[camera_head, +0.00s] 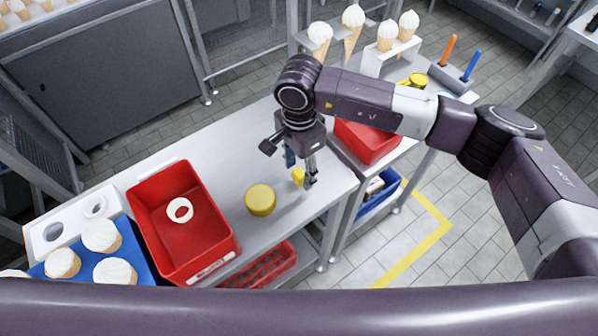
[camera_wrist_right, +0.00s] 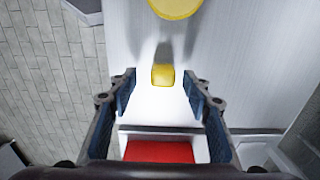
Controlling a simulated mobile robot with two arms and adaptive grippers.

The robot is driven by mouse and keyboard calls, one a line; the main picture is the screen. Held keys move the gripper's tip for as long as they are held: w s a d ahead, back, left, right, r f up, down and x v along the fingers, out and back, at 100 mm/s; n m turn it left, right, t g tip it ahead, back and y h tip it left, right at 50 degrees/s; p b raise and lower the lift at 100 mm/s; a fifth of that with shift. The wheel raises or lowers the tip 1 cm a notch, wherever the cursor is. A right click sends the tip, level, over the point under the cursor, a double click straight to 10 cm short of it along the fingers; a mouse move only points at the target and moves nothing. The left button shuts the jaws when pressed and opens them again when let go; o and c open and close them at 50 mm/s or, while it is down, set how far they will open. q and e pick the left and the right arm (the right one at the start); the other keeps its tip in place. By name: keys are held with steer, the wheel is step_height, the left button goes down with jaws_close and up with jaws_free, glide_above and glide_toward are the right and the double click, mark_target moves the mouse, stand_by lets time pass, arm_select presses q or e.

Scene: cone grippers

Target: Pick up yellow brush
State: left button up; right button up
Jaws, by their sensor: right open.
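A small yellow block-like piece (camera_head: 298,176), which I take for the yellow brush, is on the metal table, partly hidden by my right gripper (camera_head: 300,168). In the right wrist view the yellow piece (camera_wrist_right: 162,75) lies between and slightly beyond the two blue-padded fingertips of the right gripper (camera_wrist_right: 161,90). The fingers are apart, with a gap on both sides of it. No bristles can be made out. My left gripper is not in view.
A round yellow object (camera_head: 260,199) stands left of the gripper, near a red bin (camera_head: 172,252) holding a white ring. Another red bin (camera_head: 366,143) is right of the gripper. Orange (camera_head: 449,49) and blue (camera_head: 470,66) handles stand in a holder at the back right.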

mark_target(299, 172)
steer(key=shift+w+a+f+p, duration=0.1)
steer(key=shift+f+p, duration=0.1)
steer(key=shift+f, duration=0.4)
steer(key=shift+w+a+f+p, duration=0.1)
steer(key=shift+f+p, duration=0.1)
steer(key=shift+f, duration=0.35)
steer(key=shift+d+f, duration=0.1)
steer(key=shift+f, duration=0.35)
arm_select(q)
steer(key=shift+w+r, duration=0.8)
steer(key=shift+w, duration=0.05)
arm_select(e)
steer(key=shift+r, duration=0.1)
jaws_close()
